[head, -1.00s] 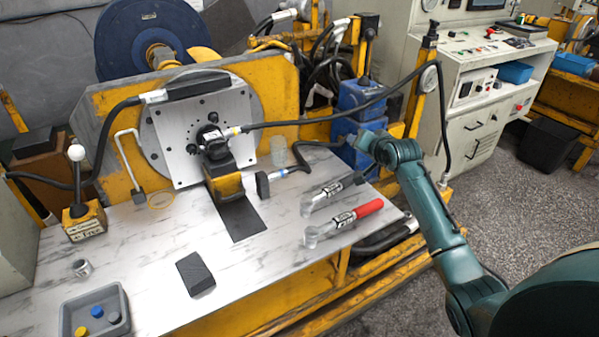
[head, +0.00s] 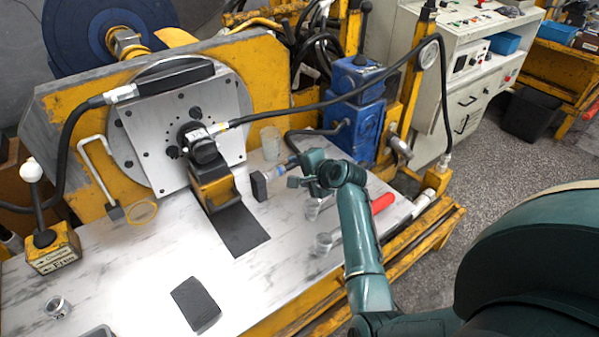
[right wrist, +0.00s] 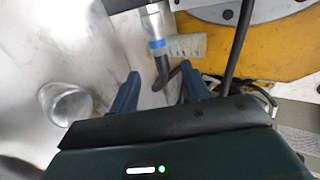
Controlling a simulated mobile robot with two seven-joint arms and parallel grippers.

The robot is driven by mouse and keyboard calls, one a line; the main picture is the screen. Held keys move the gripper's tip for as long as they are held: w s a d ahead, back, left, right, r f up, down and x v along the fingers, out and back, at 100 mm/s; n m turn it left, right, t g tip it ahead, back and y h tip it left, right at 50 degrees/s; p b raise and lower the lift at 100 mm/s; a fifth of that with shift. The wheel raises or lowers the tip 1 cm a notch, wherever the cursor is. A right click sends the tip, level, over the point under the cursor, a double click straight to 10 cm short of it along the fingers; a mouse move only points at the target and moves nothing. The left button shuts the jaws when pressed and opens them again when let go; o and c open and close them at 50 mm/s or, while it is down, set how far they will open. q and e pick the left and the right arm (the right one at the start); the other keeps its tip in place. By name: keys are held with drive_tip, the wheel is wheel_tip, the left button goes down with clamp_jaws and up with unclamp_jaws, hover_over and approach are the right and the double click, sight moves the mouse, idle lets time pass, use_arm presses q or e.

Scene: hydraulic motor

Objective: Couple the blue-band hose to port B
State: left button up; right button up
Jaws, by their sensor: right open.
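The blue-band hose (head: 277,172) lies at the right side of the bench, its end at a small black block (head: 259,187). In the right wrist view its blue band (right wrist: 157,44) and silver fitting show just beyond my fingers. My right gripper (head: 292,173) is open and close beside the hose; in the wrist view the black hose runs between the two fingertips (right wrist: 160,88), not gripped. The black motor (head: 203,150) sits before the square plate, with a yellow-banded hose (head: 222,127) at its upper right. I cannot tell which port is B. My left gripper is not in view.
A clear cup (head: 271,142) stands behind the hose. A dark block (head: 195,304) and a metal ring (head: 57,307) lie at the front. A lever box (head: 52,250) stands left.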

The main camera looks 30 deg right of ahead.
sight(287, 169)
use_arm(q)
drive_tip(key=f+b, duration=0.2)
drive_tip(key=b, duration=0.1)
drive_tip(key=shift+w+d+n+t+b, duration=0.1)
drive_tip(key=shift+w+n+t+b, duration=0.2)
use_arm(e)
drive_tip(key=x, duration=0.4)
drive_tip(key=shift+s+d+f, duration=0.1)
drive_tip(key=shift+s+f, duration=0.1)
drive_tip(key=shift+f, duration=0.05)
use_arm(q)
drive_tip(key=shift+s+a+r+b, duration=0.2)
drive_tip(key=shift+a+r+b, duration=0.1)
drive_tip(key=shift+b, duration=0.25)
use_arm(e)
drive_tip(key=shift+r+x, duration=0.2)
drive_tip(key=shift+x, duration=1)
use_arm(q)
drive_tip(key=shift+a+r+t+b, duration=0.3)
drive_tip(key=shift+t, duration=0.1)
use_arm(e)
drive_tip(key=shift+w+f, duration=0.3)
drive_tip(key=shift+w, duration=0.5)
use_arm(q)
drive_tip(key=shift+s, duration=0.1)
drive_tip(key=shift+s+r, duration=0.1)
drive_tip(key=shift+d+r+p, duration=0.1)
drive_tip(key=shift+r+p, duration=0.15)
drive_tip(key=shift+p, duration=0.15)
